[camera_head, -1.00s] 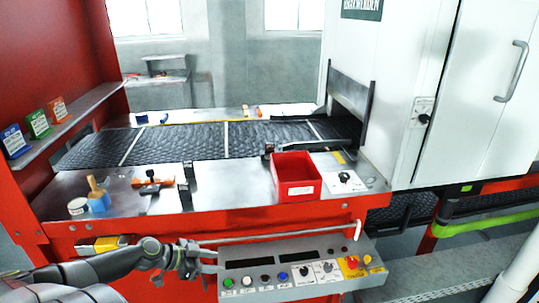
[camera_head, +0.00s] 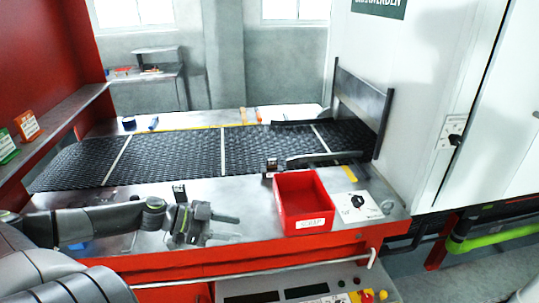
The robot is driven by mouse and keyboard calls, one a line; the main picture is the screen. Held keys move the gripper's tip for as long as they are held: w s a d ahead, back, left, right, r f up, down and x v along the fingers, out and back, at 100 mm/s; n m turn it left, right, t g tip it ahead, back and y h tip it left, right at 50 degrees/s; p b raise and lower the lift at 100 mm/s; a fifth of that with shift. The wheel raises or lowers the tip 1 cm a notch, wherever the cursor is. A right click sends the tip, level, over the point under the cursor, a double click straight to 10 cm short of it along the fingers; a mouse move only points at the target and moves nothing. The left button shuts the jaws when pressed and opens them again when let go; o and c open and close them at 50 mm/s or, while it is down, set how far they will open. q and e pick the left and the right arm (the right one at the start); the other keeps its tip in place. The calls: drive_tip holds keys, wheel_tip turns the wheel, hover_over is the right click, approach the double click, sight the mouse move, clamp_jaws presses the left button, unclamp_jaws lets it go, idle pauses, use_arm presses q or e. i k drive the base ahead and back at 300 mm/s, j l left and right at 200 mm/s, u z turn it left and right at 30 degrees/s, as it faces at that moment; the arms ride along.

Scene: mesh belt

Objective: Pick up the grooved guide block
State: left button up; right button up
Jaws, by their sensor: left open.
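My left gripper (camera_head: 230,228) is open and empty, with its fingers pointing right over the front part of the metal table (camera_head: 240,192). A small dark upright block (camera_head: 179,190) stands just behind the gripper. Another small dark block (camera_head: 271,166) stands at the belt's near edge, left of the red bin's back corner. I cannot tell which of these, if either, is the grooved guide block; no groove can be made out. My left arm covers part of the table's left side. My right gripper is not in view.
A red bin (camera_head: 304,222) labelled scrap stands right of the gripper, beside a white plate with a black knob (camera_head: 356,206). The dark mesh belt (camera_head: 180,152) runs behind. A control panel (camera_head: 270,285) lies below the table's front edge. Bare metal lies between gripper and bin.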

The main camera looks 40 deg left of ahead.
sight(271, 163)
drive_tip(key=i+j, duration=0.3)
drive_tip(key=j, duration=0.15)
drive_tip(key=i+j, duration=0.3)
drive_tip(key=j, duration=0.2)
drive_tip(key=i+j, duration=0.3)
drive_tip(key=j, duration=0.15)
